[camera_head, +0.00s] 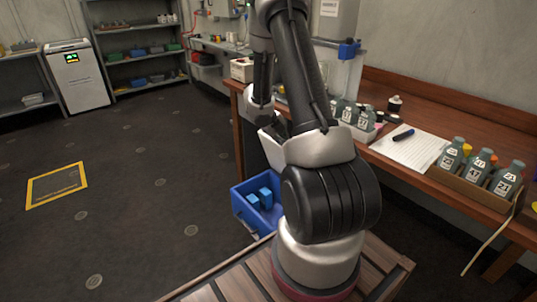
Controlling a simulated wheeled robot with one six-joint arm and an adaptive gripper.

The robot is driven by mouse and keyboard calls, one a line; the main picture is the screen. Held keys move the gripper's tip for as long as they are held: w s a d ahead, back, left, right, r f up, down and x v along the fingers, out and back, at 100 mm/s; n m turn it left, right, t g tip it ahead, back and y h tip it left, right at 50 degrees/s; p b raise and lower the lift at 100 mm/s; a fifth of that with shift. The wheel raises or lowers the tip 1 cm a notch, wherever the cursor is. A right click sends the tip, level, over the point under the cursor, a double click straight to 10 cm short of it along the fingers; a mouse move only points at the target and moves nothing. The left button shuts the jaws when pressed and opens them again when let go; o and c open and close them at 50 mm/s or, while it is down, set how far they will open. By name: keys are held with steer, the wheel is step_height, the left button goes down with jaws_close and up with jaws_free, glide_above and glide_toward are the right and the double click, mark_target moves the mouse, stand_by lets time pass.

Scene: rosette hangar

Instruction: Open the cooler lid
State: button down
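A white upright cabinet (78,78) with a small green-lit display stands on the floor at the far left, between shelves. It may be the cooler, but I cannot be sure. Its top looks closed, with a dark line beneath the top edge. My arm rises through the middle of the view and folds at the top of the picture. My gripper cannot be made out, as my arm's links cover that area. The cabinet is far across the floor from my arm.
A wooden bench (440,115) runs along the right wall, with grey labelled bottles (481,166) and a paper sheet (411,146). A blue bin (242,205) holding blue blocks is beside my base. A yellow-framed floor mark (57,185) lies left. The floor (140,170) toward the cabinet is open.

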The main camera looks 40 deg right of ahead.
steer(key=d, duration=1.2)
steer(key=shift+w+r, duration=0.3)
steer(key=shift+r, duration=0.1)
steer(key=c, duration=1.5)
jaws_free()
steer(key=shift+c, duration=0.2)
steer(key=shift+s+a, duration=0.1)
